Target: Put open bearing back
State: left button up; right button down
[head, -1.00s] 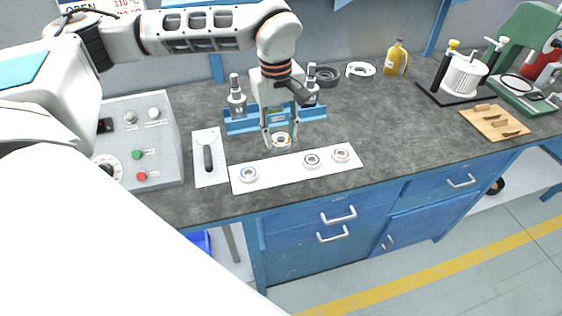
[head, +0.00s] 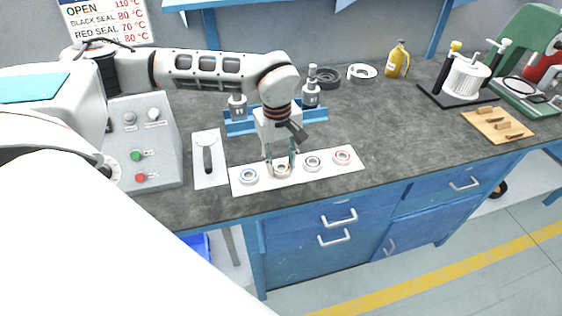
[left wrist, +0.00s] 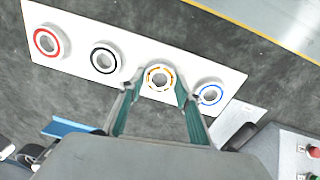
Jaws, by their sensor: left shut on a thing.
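My left gripper (head: 281,163) is shut on the open bearing (head: 282,169), a ring with an orange-marked face. The bearing is at the white strip (head: 320,180), in the gap between the blue-ringed bearing (head: 248,175) and the black-ringed bearing (head: 312,163). In the left wrist view the open bearing (left wrist: 159,78) sits between my two fingertips, over the white strip. I cannot tell whether it touches the strip. The red-ringed bearing (head: 342,157) is at the strip's right end. My right gripper is not in view.
A grey control box (head: 145,145) and a white plate with a dark handle (head: 208,160) stand at the left. A blue rack (head: 240,127) with metal tools is behind the gripper. A yellow bottle (head: 396,60) and a wooden block board (head: 497,125) are further right. The bench's middle right is clear.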

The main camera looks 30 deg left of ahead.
pick_arm(q)
jog(key=shift+f, duration=0.1)
jog(key=o, duration=1.4)
notch_tip(320, 180, up, 12)
jog(key=p, duration=0.1)
jog(key=shift+s+a, duration=0.15)
jog(key=shift+s, duration=0.1)
